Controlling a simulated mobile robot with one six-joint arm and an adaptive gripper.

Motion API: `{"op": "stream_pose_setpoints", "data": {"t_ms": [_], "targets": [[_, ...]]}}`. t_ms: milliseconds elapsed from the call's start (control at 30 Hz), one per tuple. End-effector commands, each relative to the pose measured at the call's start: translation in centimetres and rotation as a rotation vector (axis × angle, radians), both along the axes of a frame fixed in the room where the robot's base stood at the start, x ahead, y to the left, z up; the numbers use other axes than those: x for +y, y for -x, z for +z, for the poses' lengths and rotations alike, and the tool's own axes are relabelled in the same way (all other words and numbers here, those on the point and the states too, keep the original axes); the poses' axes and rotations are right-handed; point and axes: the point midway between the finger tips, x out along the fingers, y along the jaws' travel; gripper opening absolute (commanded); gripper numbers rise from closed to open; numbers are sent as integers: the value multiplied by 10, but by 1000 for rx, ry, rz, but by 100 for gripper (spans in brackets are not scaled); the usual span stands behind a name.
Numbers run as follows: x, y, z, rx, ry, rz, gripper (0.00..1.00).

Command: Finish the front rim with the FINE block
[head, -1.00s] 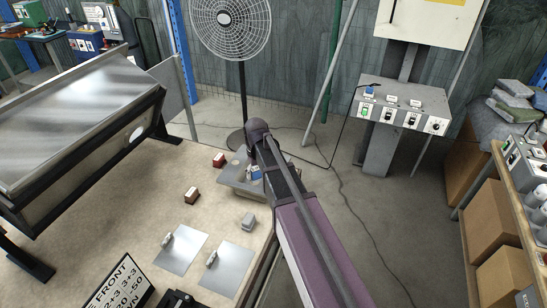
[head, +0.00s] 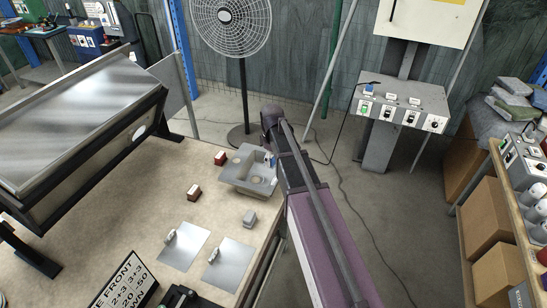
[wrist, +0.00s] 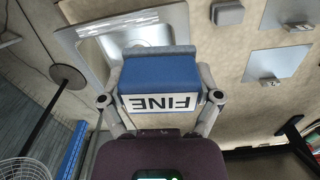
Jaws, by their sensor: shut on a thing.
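My gripper (wrist: 160,103) is shut on the blue FINE block (wrist: 158,76), whose white label reads upside down in the wrist view. The block has a grey pad on its far face. In the head view the block (head: 270,158) shows as a small blue and white patch beside my arm, at the right side of the grey sink (head: 234,178). The sink also shows in the wrist view (wrist: 88,37), partly hidden behind the block. I cannot tell whether the pad touches the rim.
Two brown-red blocks (head: 194,191) (head: 220,158) and a grey block (head: 249,217) stand on the bench (head: 150,190). Two metal plates (head: 184,246) (head: 229,264) and a lettered sign (head: 125,283) lie nearer. A fan (head: 244,90) stands behind.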

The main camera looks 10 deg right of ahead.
Motion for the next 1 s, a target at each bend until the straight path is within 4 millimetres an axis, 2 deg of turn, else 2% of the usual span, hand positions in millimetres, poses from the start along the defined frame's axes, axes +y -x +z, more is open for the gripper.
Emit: {"op": "stream_pose_setpoints", "data": {"t_ms": [367,1000], "targets": [[-1,0,-4,0,0,-3,44],[-1,0,-47,0,0,-5,44]]}}
